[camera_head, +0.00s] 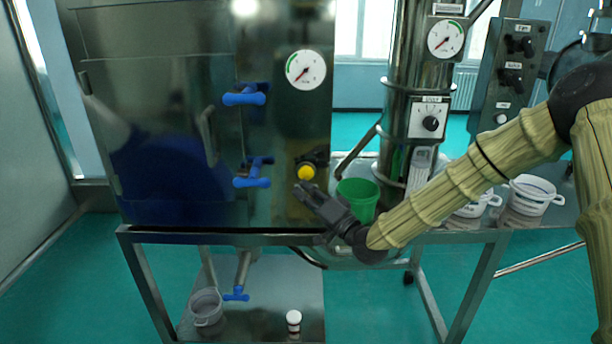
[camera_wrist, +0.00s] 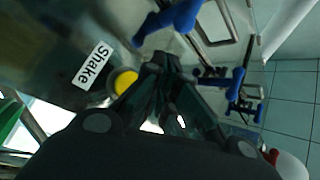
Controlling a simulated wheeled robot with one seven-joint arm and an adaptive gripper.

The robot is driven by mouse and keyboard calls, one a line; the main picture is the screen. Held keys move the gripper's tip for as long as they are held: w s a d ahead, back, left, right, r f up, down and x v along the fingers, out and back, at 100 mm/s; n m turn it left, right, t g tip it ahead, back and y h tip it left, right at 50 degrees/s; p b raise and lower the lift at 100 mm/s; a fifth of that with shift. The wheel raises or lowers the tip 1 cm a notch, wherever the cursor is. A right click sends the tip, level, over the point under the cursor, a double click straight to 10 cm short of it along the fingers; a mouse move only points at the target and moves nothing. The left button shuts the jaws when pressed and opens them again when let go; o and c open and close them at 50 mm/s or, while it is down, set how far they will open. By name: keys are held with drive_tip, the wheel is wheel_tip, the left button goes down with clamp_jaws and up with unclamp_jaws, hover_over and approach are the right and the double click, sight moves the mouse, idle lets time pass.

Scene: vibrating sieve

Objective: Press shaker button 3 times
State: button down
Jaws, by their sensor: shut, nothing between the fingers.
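The yellow shaker button (camera_head: 306,173) sits on the front of the steel cabinet (camera_head: 290,120), on a dark round mount. In the wrist view the yellow button (camera_wrist: 125,81) shows beside a white label reading "Shake" (camera_wrist: 92,65). My gripper (camera_head: 301,188) is shut and empty, with its tips just below and left of the button in the head view. In the wrist view my gripper (camera_wrist: 160,62) has its fingertips together, to the right of the button. Whether the tips touch the cabinet or button cannot be told.
Blue valve handles (camera_head: 253,172) stick out left of the button. A green cup (camera_head: 357,198) stands right of my gripper. A pressure gauge (camera_head: 305,70) is above. White containers (camera_head: 531,194) stand on the right of the table. A small white bottle (camera_head: 293,321) is on the lower shelf.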

drive_tip(key=shift+s, duration=0.9)
idle(1.4)
drive_tip(key=s+m+g+h, duration=0.1)
drive_tip(key=m, duration=0.9)
drive_tip(key=s+m+g+h, duration=0.1)
drive_tip(key=m, duration=1)
drive_tip(key=s+m+g, duration=0.1)
drive_tip(key=m, duration=0.9)
drive_tip(key=shift+s+d+m+h, duration=0.3)
drive_tip(key=shift+s+h, duration=0.1)
